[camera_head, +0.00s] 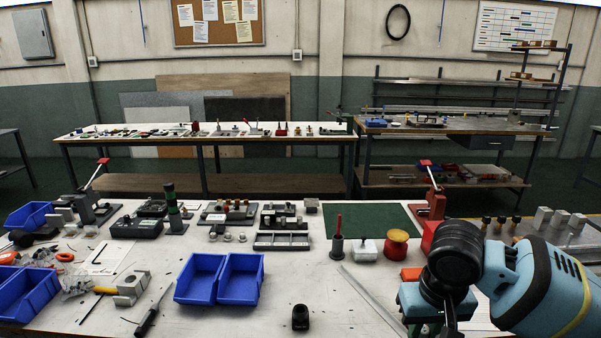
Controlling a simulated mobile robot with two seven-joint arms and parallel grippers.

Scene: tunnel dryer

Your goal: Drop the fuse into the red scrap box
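I cannot make out a fuse for certain in the head view. A red box-like thing (429,236) stands at the right of the bench, partly hidden by my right arm; it may be the scrap box. My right gripper (446,325) points down at the bottom right, low over the near part of the bench. Its fingertips are dark and partly cut off, so I cannot see its opening or anything between the fingers. My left gripper is not in view.
Two blue bins (241,279) stand at the bench's middle, with more blue bins at the left. A red spool (397,243) and fixtures stand behind. The green mat (375,217) has bare room.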

